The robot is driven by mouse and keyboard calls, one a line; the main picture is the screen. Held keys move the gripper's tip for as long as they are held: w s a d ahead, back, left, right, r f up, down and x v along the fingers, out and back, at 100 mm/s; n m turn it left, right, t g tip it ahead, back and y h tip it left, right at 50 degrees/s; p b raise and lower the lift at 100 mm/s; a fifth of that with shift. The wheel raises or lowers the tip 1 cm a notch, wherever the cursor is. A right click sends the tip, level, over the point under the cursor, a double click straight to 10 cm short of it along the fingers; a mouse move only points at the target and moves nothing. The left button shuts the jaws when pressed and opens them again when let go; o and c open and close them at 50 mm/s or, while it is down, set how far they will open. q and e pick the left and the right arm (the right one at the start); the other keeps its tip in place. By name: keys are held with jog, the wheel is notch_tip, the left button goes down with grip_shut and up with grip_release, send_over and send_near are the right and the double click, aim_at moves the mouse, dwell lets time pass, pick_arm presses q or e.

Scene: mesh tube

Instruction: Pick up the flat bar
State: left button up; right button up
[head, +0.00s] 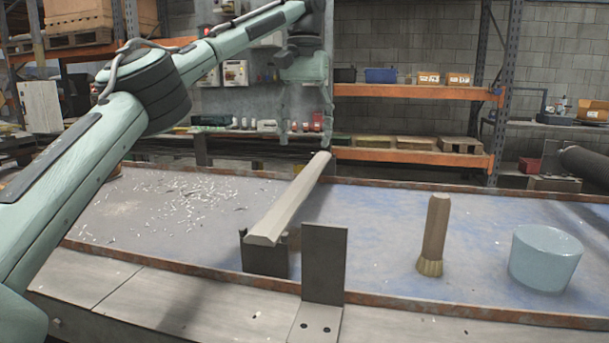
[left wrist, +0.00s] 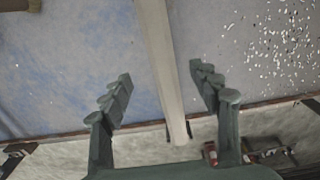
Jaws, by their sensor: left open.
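The flat bar (head: 293,200) is a long pale grey-beige piece, raised above the blue-grey table. Its near end rests on a dark bracket (head: 265,262), and it runs away toward the far edge. My left gripper (head: 304,133) hangs pointing down over the far end of the bar. In the left wrist view, my left gripper (left wrist: 161,84) is open, with one finger on each side of the bar (left wrist: 165,62). No contact between fingers and bar shows; the height gap is hard to tell. My right gripper is not in view.
An upright dark plate (head: 324,265) stands at the table's near edge, right of the bar. A brush (head: 435,230) and a pale blue tub (head: 545,257) stand on the right. Metal shavings (head: 180,205) lie on the left. The rusty rim (head: 470,312) borders the table.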

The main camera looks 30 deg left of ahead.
aim_at(303, 178)
pick_arm(q)
jog(key=shift+w+f, duration=0.15)
jog(key=shift+f, duration=0.6)
jog(key=shift+s+a+f, duration=0.1)
jog(key=shift+f, duration=1.45)
jog(key=shift+s+f, duration=0.1)
jog(key=shift+f, duration=1.45)
jog(key=shift+c, duration=0.6)
grip_shut()
jog(key=shift+r, duration=0.1)
